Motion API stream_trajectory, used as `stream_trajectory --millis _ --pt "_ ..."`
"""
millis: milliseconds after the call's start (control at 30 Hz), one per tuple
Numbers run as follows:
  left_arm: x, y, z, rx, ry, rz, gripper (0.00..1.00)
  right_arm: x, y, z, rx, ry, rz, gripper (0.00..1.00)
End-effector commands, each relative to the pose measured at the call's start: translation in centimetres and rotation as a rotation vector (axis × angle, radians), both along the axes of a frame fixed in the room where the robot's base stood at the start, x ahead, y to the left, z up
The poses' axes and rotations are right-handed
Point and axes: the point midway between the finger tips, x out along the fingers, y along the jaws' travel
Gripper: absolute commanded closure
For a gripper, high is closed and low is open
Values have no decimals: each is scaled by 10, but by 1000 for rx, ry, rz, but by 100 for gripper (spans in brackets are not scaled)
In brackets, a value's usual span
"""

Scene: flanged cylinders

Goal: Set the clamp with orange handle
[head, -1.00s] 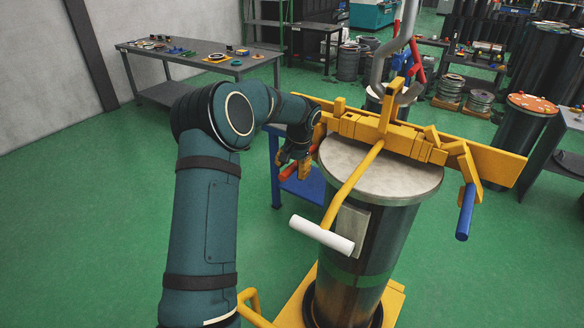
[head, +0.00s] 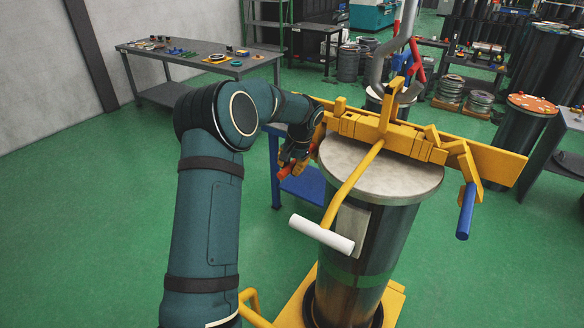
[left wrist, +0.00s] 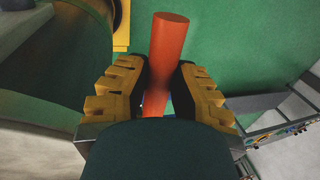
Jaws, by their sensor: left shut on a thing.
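The orange handle (left wrist: 168,50) stands between the two fingers of my left gripper (left wrist: 157,92) in the left wrist view, and the fingers are shut on it. In the head view my left gripper (head: 290,160) is at the left side of the flanged cylinder (head: 372,235), with a bit of the orange handle (head: 284,172) showing. The rest of that clamp is mostly hidden by my arm and the yellow frame (head: 400,132) across the cylinder top. A blue handle (head: 466,210) hangs down from the frame's right end. My right gripper is not in view.
A white-gripped yellow lever (head: 322,234) sticks out in front of the cylinder. A grey hook (head: 384,62) hangs behind the frame. A blue stand (head: 303,188) is behind my gripper. A workbench (head: 195,62) stands at the back left, with open green floor before it.

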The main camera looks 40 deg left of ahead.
Motion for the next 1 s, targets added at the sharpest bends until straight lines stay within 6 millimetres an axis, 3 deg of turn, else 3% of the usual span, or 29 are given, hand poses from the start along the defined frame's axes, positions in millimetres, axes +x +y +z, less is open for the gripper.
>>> stream_trajectory --millis 267,600,733,1000 --pt "-1 12 6 128 14 0 100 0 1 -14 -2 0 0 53" --pt "-4 31 28 385 42 2 100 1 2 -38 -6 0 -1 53" --pt "-5 36 36 462 52 2 100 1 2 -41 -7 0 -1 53" --pt "-5 42 47 457 51 5 100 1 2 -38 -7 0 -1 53"
